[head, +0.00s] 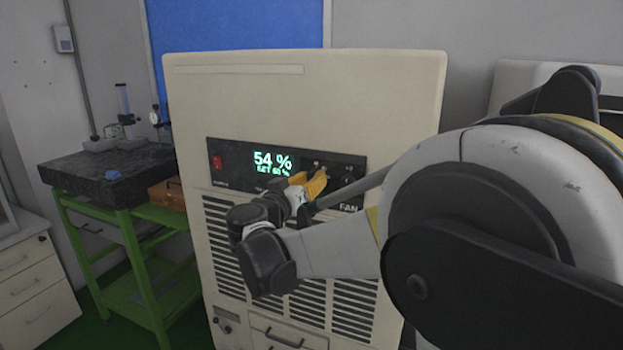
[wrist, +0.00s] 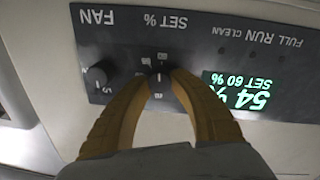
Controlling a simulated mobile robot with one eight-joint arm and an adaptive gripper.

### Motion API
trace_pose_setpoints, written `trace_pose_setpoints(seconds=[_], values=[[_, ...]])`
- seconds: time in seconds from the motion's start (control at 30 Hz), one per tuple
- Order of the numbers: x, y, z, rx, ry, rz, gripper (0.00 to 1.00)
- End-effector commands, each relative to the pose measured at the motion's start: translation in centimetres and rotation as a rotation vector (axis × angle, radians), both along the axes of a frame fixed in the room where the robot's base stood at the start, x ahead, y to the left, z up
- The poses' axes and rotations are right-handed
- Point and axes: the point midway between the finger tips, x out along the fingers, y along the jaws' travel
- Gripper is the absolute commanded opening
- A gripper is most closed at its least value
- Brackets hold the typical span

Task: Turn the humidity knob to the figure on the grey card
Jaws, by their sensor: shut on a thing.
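The cream cabinet (head: 305,82) has a dark control panel (head: 232,172) on its front. The display (head: 272,161) reads 54 % with SET 60 % below it; in the wrist view the display (wrist: 243,92) is upside down. My gripper (head: 317,181) reaches the panel right of the display. In the wrist view, the yellow fingers of my gripper (wrist: 160,79) are shut on the SET % knob (wrist: 160,75), one on each side, hiding parts of its scale. I see no grey card in either view.
The FAN knob (wrist: 98,77) sits close beside the fingers. Louvred vents (head: 228,238) lie below the panel. A green stand (head: 135,238) with a dark slab (head: 105,172) and instruments stands left of the cabinet. My arm covers the right side of the head view.

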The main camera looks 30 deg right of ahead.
Motion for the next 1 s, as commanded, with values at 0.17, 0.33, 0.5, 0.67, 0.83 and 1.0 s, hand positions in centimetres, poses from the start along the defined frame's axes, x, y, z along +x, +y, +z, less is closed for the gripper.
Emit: trace_pose_setpoints(seconds=[0.17,0.33,0.5,0.67,0.83,1.0], values=[[0.02,0.03,0.02,-0.071,0.091,0.0,0.0],[0.07,0.05,0.03,-0.166,0.212,0.0,0.0],[0.09,0.06,-0.02,-0.266,0.34,0.0,0.0],[0.12,0.07,-0.06,-0.359,0.459,0.001,0.0],[0.11,0.09,-0.12,-0.459,0.587,0.002,0.0],[0.12,0.09,-0.14,-0.558,0.715,0.001,0.0]])
